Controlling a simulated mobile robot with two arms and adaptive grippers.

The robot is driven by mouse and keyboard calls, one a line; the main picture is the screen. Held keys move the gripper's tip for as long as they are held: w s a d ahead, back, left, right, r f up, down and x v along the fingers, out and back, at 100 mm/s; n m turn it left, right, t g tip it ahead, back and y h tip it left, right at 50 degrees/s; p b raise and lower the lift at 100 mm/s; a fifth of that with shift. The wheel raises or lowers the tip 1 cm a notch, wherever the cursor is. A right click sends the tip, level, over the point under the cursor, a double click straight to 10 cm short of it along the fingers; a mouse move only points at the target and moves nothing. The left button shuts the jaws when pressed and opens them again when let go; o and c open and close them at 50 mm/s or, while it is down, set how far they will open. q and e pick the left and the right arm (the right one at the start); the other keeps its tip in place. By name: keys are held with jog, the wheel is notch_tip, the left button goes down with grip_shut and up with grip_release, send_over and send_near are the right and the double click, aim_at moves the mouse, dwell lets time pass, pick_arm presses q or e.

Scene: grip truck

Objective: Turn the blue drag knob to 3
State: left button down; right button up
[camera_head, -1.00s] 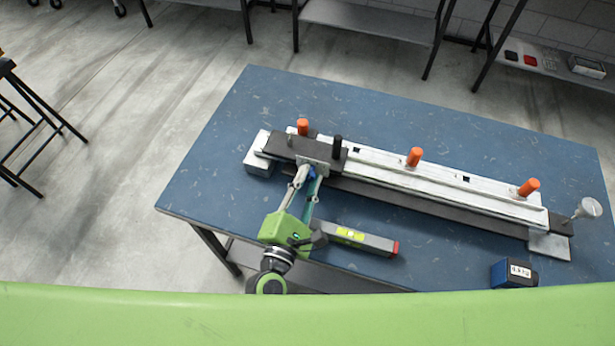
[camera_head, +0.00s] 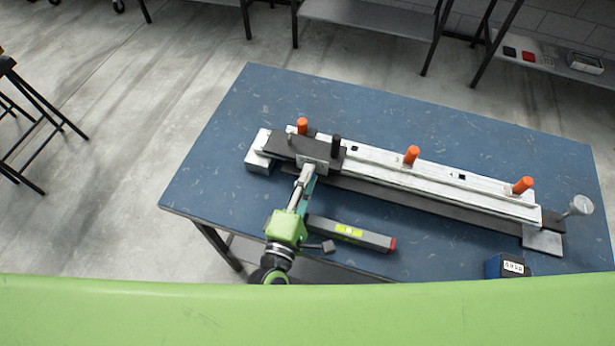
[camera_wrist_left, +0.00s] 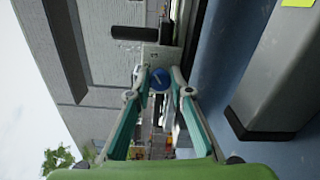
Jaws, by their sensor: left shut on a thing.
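The blue knob (camera_wrist_left: 160,79) sits on the near face of the grey plate (camera_head: 316,163) at the left end of the long rail device. It is a round disc with a pale mark line, slanted in the left wrist view. My left gripper (camera_head: 307,174) comes at it from the front, and its two fingertips (camera_wrist_left: 160,87) are shut on either side of the knob. The fingers hide the knob in the head view. A small mark shows on the plate beside the knob, too small to read surely. My right gripper is not in view.
Orange pegs (camera_head: 412,155) and a black peg (camera_head: 336,146) stand up from the device. A spirit level (camera_head: 350,232) lies just right of my left gripper. A blue box (camera_head: 505,266) sits at the front right. The blue table (camera_head: 400,115) is clear behind the device.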

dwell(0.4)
pick_arm(q)
jog(key=c, duration=1.8)
grip_release()
jog(key=shift+c, duration=0.2)
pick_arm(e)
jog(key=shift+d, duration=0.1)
pick_arm(q)
jog(key=shift+v, duration=4)
